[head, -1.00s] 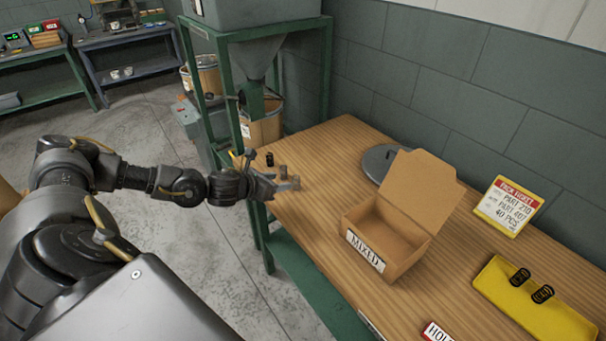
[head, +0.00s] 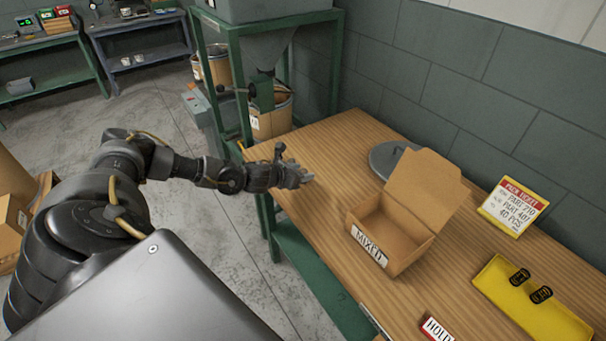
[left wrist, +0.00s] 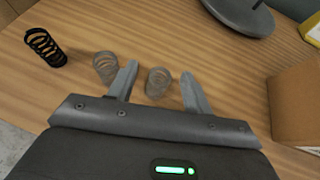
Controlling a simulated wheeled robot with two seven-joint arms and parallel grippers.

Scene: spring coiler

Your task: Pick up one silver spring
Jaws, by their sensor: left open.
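In the left wrist view, two silver springs lie on the wooden table. The other silver spring (left wrist: 106,66) is just outside the left finger. A black spring (left wrist: 45,47) lies further left. My left gripper is open and holds nothing; whether a finger touches a spring I cannot tell. In the head view my left gripper (head: 303,174) is over the table's left edge area and hides the springs there. My right gripper is not in view.
An open cardboard box (head: 392,232) marked MIXED stands right of my left gripper. A yellow tray (head: 505,290) holds two black springs. A green hopper frame (head: 236,80) rises behind.

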